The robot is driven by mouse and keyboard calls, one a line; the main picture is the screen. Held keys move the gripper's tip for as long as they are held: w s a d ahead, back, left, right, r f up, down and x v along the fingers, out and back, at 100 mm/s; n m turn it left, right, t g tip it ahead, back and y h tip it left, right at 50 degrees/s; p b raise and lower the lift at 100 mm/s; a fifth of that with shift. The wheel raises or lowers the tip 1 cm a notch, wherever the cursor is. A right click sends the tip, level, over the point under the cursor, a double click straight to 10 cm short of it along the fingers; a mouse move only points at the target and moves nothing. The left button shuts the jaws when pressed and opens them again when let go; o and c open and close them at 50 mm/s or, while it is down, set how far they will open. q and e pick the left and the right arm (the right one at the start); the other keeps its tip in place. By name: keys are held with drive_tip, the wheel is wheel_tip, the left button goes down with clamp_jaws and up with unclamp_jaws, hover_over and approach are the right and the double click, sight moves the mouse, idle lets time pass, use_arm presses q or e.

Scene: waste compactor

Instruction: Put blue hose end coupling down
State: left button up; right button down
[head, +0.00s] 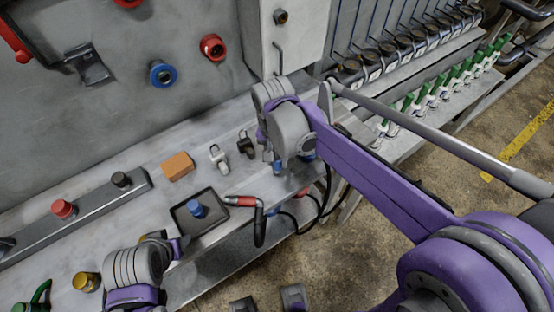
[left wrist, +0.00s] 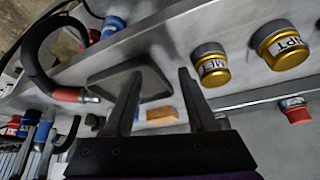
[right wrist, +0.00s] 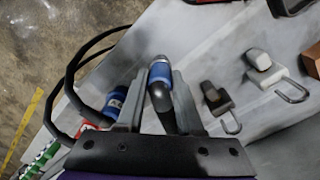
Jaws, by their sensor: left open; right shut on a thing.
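In the head view, my right gripper (head: 273,160) is at the bench's front edge, right of the white and black padlock-like pieces, and mostly hides the coupling. Whether the coupling touches the bench is unclear. My left gripper (left wrist: 158,80) is open and empty near the black tray (left wrist: 110,72); it also shows at lower left in the head view (head: 176,245).
The black tray (head: 184,224) holds a blue piece (head: 196,209). A red hose coupling (head: 240,201) lies beside it. White (head: 219,158) and black (head: 245,144) pieces and an orange block (head: 177,166) stand behind. Another blue coupling (right wrist: 115,101) with cables is near the held one.

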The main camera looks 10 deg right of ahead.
drive_tip(key=shift+f, duration=0.45)
drive_tip(key=shift+f, duration=0.1)
drive_tip(key=c, duration=0.5)
unclamp_jaws()
drive_tip(key=shift+c, duration=0.2)
drive_tip(key=r+p, duration=0.1)
drive_tip(key=r, duration=1.1)
drive_tip(key=shift+a+r, duration=0.1)
drive_tip(key=shift+a, duration=0.1)
drive_tip(key=s+d+f+n+t, duration=0.2)
drive_tip(key=s+d+f, duration=0.1)
drive_tip(key=s+f, duration=0.3)
drive_tip(key=s+d+f+n+t, duration=0.3)
drive_tip(key=s+f, duration=0.3)
drive_tip(key=s, duration=0.2)
drive_tip(key=shift+d+f+n, duration=0.3)
drive_tip(key=shift+d+f, duration=0.1)
drive_tip(key=shift+d, duration=0.2)
